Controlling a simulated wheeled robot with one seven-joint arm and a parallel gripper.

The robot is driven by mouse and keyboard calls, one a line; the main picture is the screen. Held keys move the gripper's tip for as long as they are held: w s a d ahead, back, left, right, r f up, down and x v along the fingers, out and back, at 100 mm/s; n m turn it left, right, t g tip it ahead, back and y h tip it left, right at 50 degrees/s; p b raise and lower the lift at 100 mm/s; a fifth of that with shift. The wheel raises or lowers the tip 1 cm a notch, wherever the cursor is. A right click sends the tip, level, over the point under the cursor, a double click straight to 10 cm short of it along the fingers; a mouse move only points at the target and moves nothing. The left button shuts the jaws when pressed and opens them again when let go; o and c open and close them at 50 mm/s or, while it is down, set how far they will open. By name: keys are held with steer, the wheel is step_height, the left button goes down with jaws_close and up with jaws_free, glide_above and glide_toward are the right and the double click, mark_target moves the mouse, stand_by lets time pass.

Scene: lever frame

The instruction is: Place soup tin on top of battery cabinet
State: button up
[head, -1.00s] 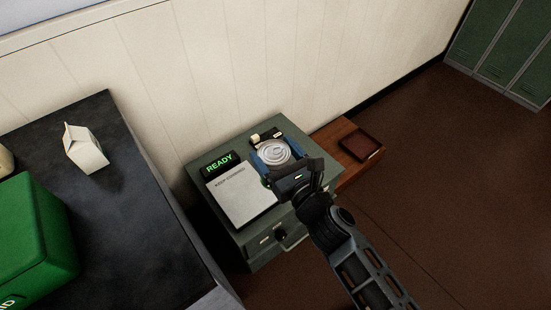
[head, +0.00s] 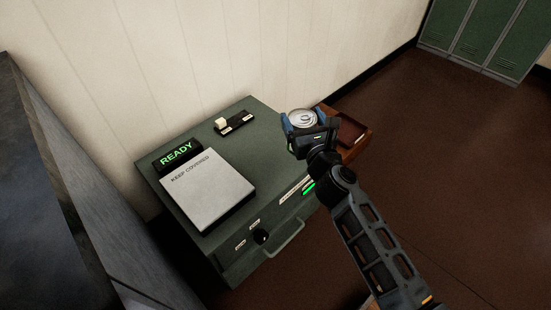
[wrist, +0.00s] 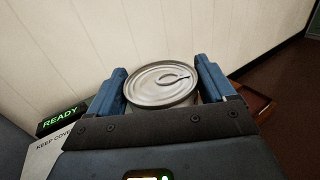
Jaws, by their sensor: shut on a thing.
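The soup tin (head: 303,117) is silver-topped with a ring pull and is held upright between the blue fingers of my gripper (head: 301,127). In the wrist view the tin's lid (wrist: 162,82) fills the space between both fingers of my gripper (wrist: 162,88). The battery cabinet (head: 262,137) is a green box against the wall. Its top carries a lit READY sign (head: 177,156) and a pale KEEP COVERED plate (head: 207,188). In the head view my gripper appears at the cabinet's right edge; its height above the top is hard to tell.
A small black switch block with a white knob (head: 222,124) sits at the back of the cabinet top. A brown wooden unit (head: 356,137) stands right of the cabinet. A dark counter (head: 40,200) is at left. Green lockers (head: 478,36) stand far right. Bare cabinet top shows right of the plate.

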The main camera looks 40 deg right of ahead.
steer(key=shift+d+f+b, duration=0.4)
steer(key=shift+d+f, duration=0.2)
steer(key=shift+d, duration=0.05)
steer(key=w+d+f+b, duration=0.3)
steer(key=w+f+b, duration=0.7)
steer(key=w+b, duration=0.1)
steer(key=shift+d+f+h, duration=0.2)
steer(key=shift+f+h, duration=0.1)
steer(key=shift+f, duration=0.05)
steer(key=shift+f, duration=0.15)
steer(key=o, duration=1.7)
steer(key=shift+s+f, duration=0.1)
steer(key=shift+o, duration=0.2)
